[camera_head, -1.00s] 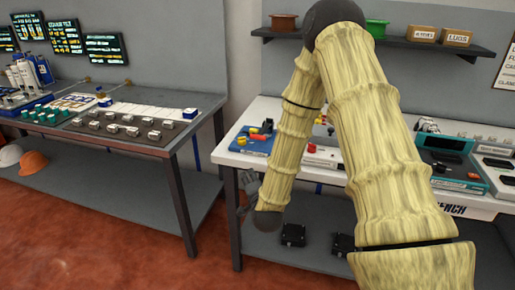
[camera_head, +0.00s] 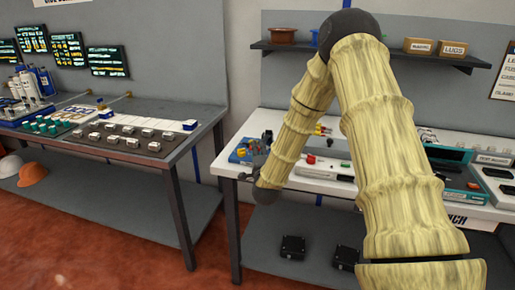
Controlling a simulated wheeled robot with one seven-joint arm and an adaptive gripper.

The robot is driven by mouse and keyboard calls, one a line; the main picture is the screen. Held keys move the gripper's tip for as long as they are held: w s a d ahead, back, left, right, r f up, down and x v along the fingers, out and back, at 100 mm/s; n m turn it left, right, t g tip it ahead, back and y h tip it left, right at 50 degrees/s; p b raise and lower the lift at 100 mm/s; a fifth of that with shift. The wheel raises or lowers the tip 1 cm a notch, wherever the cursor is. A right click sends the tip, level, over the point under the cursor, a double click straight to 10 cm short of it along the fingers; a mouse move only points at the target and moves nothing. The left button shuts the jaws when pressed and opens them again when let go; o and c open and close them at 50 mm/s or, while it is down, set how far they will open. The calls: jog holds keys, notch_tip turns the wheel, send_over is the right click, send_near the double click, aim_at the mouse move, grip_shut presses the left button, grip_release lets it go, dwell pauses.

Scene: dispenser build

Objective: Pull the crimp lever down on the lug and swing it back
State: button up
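On the left end of the white bench (camera_head: 225,170) stands a small blue device (camera_head: 240,155) with yellow, red and dark parts, probably the crimp tool. A dark upright part (camera_head: 267,137) at its top right may be the lever. My arm covers the device's right side. The lug is too small or hidden to make out. My gripper (camera_head: 246,177) is dark, at bench height by the front left edge, in front of and just below the device in the picture. I cannot tell whether it touches anything or whether its fingers are open.
A white unit with a red button (camera_head: 311,159) is right of my forearm, and teal machines (camera_head: 445,170) stand farther right. Two black pedals (camera_head: 292,247) lie on the lower shelf. A separate dark table (camera_head: 120,150) stands left across a gap. A wall shelf (camera_head: 390,45) holds bins and boxes.

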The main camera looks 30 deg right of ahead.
jog(key=shift+x, duration=1.1)
jog(key=shift+c, duration=0.3)
grip_shut()
